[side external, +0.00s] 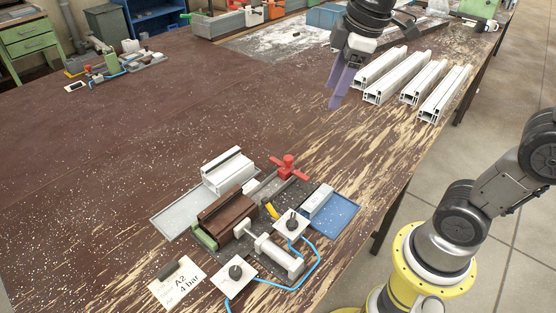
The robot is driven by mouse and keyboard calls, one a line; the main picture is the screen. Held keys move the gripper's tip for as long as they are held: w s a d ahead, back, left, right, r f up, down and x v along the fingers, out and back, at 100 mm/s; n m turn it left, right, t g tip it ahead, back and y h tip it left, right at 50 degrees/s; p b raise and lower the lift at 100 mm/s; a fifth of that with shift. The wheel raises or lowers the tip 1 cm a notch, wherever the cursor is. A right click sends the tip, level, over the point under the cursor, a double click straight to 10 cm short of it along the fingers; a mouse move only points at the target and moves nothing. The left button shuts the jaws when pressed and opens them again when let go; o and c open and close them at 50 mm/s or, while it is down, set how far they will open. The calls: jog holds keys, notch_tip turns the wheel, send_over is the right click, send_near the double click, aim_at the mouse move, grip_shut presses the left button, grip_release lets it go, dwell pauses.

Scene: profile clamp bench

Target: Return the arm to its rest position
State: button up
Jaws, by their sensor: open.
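My gripper (342,86) is at the upper right of the side external view, with its purple fingers pointing down above the brown bench (120,180). It is open, with nothing between its fingers. It hangs just left of a row of white profiles (390,83), apart from them as far as I can tell. The clamp fixture (265,225) stands at the front centre, well away from my gripper. A brown profile (227,213) lies in the fixture, and a short white profile (228,171) stands behind it.
A red handle (288,168), a blue plate (336,215) and a blue hose (318,262) surround the fixture. A paper card (176,284) lies front left. Tools (115,66) lie far left, a blue bin (323,17) at the back. The bench's left middle is clear.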

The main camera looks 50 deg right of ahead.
jog(key=s+f+m+t, duration=0.1)
jog(key=s+f+m, duration=0.2)
jog(key=s, duration=0.3)
jog(key=s+f+m+t, duration=0.1)
jog(key=s+f+m, duration=0.2)
jog(key=s, duration=0.3)
jog(key=shift+s+a+f+m, duration=0.2)
jog(key=shift+s+m, duration=0.1)
jog(key=shift+m, duration=0.6)
jog(key=shift+r, duration=0.1)
dwell(1.2)
